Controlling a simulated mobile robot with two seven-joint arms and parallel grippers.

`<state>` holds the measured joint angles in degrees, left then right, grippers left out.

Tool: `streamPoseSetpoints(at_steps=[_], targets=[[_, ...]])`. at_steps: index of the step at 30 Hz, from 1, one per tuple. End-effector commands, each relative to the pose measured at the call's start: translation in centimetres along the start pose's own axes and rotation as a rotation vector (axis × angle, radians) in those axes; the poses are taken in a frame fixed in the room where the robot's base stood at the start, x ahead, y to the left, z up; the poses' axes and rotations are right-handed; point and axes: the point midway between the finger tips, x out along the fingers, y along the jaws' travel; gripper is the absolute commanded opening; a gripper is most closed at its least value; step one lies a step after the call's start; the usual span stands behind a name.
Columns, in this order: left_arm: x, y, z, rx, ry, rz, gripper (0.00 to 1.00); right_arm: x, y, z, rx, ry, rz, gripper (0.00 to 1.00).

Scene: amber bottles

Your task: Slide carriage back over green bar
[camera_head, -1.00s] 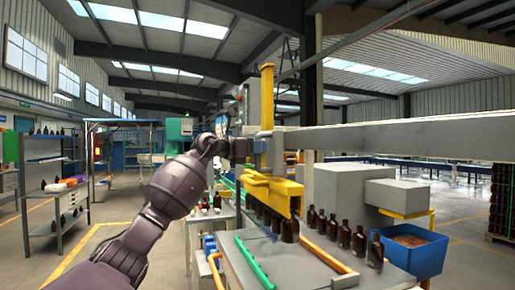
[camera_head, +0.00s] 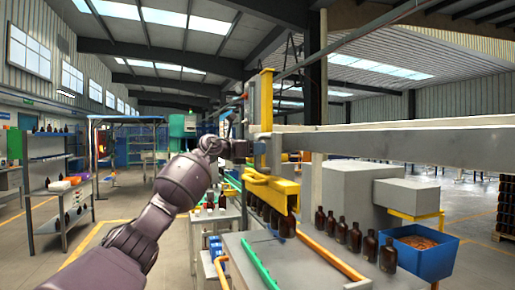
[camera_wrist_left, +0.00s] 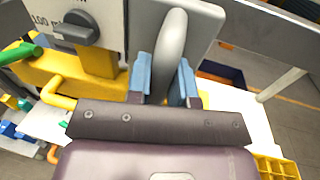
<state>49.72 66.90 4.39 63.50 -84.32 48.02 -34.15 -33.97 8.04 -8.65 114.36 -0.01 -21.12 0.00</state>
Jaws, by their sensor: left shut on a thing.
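The carriage (camera_head: 270,186) is a yellow assembly with a tall post, hung from a long grey beam (camera_head: 400,140). Amber bottles (camera_head: 287,226) show directly beneath its yellow bar. The green bar (camera_head: 260,264) lies on the grey table, left of an orange bar (camera_head: 330,258). The carriage's front end appears between the two bars, nearer the orange one. My left gripper (camera_head: 243,148) is at the carriage's left side. In the left wrist view its light-blue fingers (camera_wrist_left: 162,80) are shut around a grey upright handle (camera_wrist_left: 170,50) on a pale panel. My right gripper does not show.
Several amber bottles (camera_head: 355,238) stand in a row right of the orange bar. A blue bin (camera_head: 425,262) is at the right, beside grey boxes (camera_head: 355,195). A shelf rack (camera_head: 55,185) stands far left. The table between the bars is clear near the front.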

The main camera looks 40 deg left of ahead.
Motion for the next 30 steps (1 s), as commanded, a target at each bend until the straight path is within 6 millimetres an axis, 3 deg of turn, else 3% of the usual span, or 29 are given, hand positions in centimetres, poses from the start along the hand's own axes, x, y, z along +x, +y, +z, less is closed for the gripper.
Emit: streamPoseSetpoints(at_steps=[4, 5, 9, 20, 30], targets=[[-0.3, 0.3, 0.5, 0.003, -0.01, 0.011, 0.0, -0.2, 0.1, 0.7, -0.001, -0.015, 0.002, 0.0], [-0.3, 0.3, 0.5, 0.003, -0.01, 0.011, 0.23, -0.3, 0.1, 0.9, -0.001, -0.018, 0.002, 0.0], [-0.2, 0.3, 0.4, 0.003, -0.009, 0.009, 0.44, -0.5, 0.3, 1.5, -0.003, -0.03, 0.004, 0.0], [-0.4, 0.2, 0.2, 0.002, -0.005, 0.006, 0.45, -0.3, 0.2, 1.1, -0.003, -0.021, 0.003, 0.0], [-4.6, 0.3, -0.1, 0.005, -0.002, 0.009, 0.45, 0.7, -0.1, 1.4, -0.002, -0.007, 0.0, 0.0]])
